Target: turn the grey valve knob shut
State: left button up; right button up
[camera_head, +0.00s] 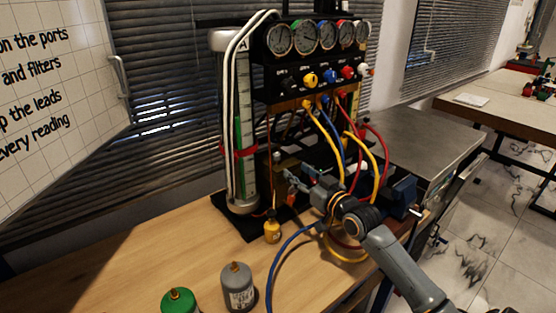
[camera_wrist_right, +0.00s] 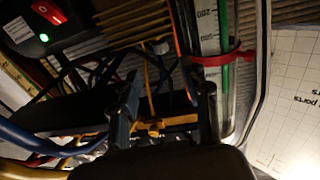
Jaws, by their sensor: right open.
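The gauge rig (camera_head: 312,100) stands at the back of the wooden table. A row of coloured knobs sits below its gauges. The pale knob (camera_head: 364,69) at the row's right end looks white or light grey; a dark knob (camera_head: 289,84) is at the left end. I cannot tell for sure which is the grey valve knob. My right gripper (camera_head: 298,182) is open, low in front of the rig, below the knobs. In the wrist view its fingers (camera_wrist_right: 167,108) are apart, with a yellow-orange fitting (camera_wrist_right: 178,121) showing between them. I cannot tell whether they touch it. My left gripper is not in view.
Yellow, blue and red hoses (camera_head: 376,160) loop beside my right arm. A clear tube column (camera_head: 239,140) with a red strap stands left. A small yellow bottle (camera_head: 272,229) and two canisters, one grey (camera_head: 238,288) and one green-topped (camera_head: 179,300), stand in front. The table's left is clear.

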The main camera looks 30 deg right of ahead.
aim_at(279, 158)
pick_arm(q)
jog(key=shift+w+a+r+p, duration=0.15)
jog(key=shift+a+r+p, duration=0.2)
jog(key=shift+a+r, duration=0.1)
pick_arm(e)
jog(key=w, duration=0.9)
jog(key=shift+w+a, duration=0.1)
jog(key=shift+w, duration=0.2)
